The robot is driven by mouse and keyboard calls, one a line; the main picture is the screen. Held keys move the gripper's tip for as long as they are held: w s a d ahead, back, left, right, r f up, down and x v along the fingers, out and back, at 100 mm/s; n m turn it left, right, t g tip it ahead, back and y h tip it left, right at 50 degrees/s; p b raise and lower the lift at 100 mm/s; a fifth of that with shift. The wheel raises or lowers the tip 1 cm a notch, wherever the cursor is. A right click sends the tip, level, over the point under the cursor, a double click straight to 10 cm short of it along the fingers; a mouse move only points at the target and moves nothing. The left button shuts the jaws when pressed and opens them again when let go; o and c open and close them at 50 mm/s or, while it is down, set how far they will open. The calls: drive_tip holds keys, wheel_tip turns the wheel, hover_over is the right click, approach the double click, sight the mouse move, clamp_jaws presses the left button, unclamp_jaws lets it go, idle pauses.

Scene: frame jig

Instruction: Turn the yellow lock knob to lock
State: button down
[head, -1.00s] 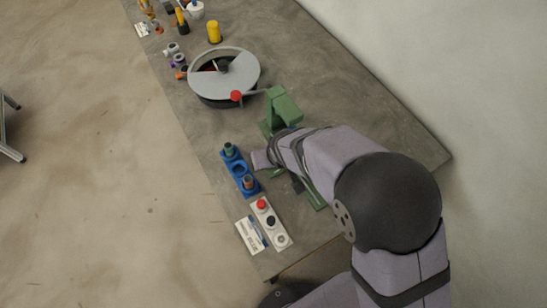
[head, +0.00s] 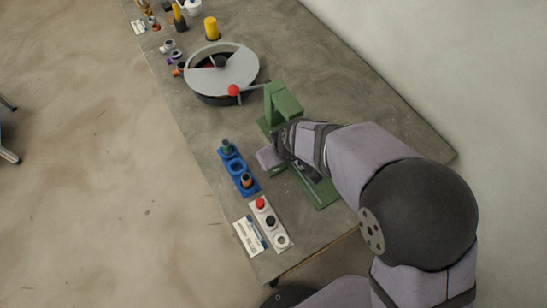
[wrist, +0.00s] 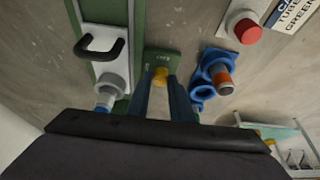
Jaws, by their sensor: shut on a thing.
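The yellow lock knob (wrist: 160,75) sits on a small green plate (wrist: 162,58) with small white lettering in the wrist view; I cannot read it surely. My gripper (wrist: 161,84) reaches the knob, with its two dark fingers shut on it from either side. The knob's pointing direction is hard to tell because the fingers cover part of it. In the head view, my wrist stands over the green jig (head: 284,104) and hides the knob and the fingertips.
A pale slide with a black handle (wrist: 100,48) lies left of the knob in the wrist view. A blue holder (head: 238,168) with pegs and a white button box (head: 269,222) stand beside the jig. A round grey fixture with a red ball (head: 233,90) stands behind.

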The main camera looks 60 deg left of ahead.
drive_tip(key=c, duration=1.6)
unclamp_jaws()
drive_tip(key=shift+o, duration=0.2)
drive_tip(key=shift+r, duration=0.15)
drive_tip(key=b+v, duration=0.1)
drive_tip(key=v, duration=0.6)
